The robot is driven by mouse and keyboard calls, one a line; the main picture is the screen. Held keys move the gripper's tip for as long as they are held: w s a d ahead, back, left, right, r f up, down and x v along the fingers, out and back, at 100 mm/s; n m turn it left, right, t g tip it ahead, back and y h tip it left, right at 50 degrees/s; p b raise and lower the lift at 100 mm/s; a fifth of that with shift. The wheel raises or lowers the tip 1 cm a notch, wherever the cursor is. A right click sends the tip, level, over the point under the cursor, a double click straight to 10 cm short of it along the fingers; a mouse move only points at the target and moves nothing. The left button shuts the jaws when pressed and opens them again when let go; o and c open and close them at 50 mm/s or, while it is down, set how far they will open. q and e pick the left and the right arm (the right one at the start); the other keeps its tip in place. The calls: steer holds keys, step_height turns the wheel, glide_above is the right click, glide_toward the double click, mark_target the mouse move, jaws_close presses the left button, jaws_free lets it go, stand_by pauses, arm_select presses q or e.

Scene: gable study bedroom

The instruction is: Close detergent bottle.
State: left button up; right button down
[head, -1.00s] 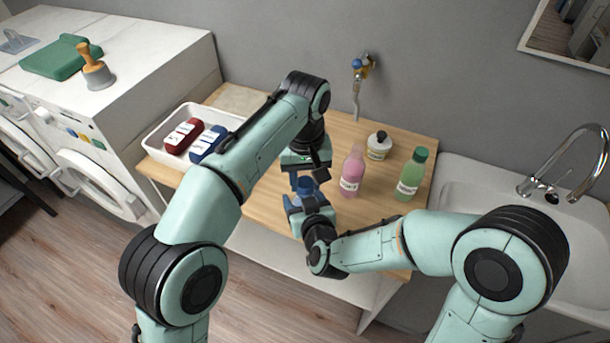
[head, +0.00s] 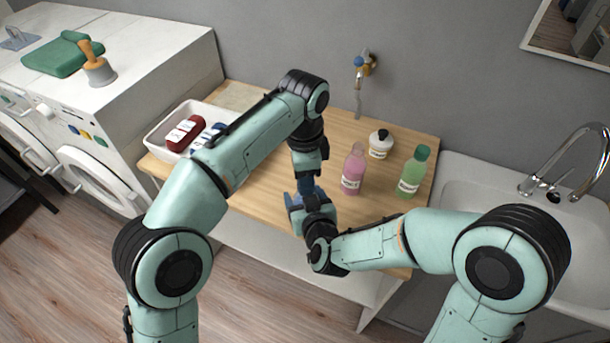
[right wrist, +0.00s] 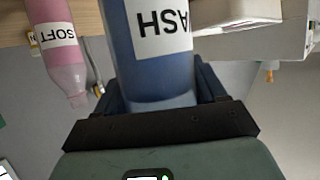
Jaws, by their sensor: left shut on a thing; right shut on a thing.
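The blue detergent bottle (right wrist: 155,75) has a white label reading "WASH". In the right wrist view it stands between the fingers of my right gripper (right wrist: 165,95), which is shut on it. In the head view my right gripper (head: 306,201) is low over the front of the table, with only a little blue showing around it. My left gripper (head: 305,183) points down directly above the right one, at the top of the bottle. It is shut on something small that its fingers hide. The bottle's mouth and cap are hidden, so I cannot tell how they meet.
A pink bottle (head: 353,170), a green bottle (head: 413,172) and a white jar with a dark lid (head: 380,145) stand just right on the wooden table (head: 262,195). A sink (head: 470,185) adjoins the right side.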

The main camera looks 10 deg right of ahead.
arm_select(q)
steer(key=m, duration=0.4)
steer(key=shift+w+m, duration=0.1)
steer(key=shift+m, duration=0.2)
steer(key=m, duration=0.4)
steer(key=shift+m, duration=0.3)
steer(key=m, duration=0.4)
steer(key=shift+w+d+m, duration=0.1)
steer(key=shift+m, duration=0.2)
steer(key=m, duration=0.4)
steer(key=shift+d, duration=0.1)
steer(key=o, duration=1.1)
steer(key=shift+r, duration=3.7)
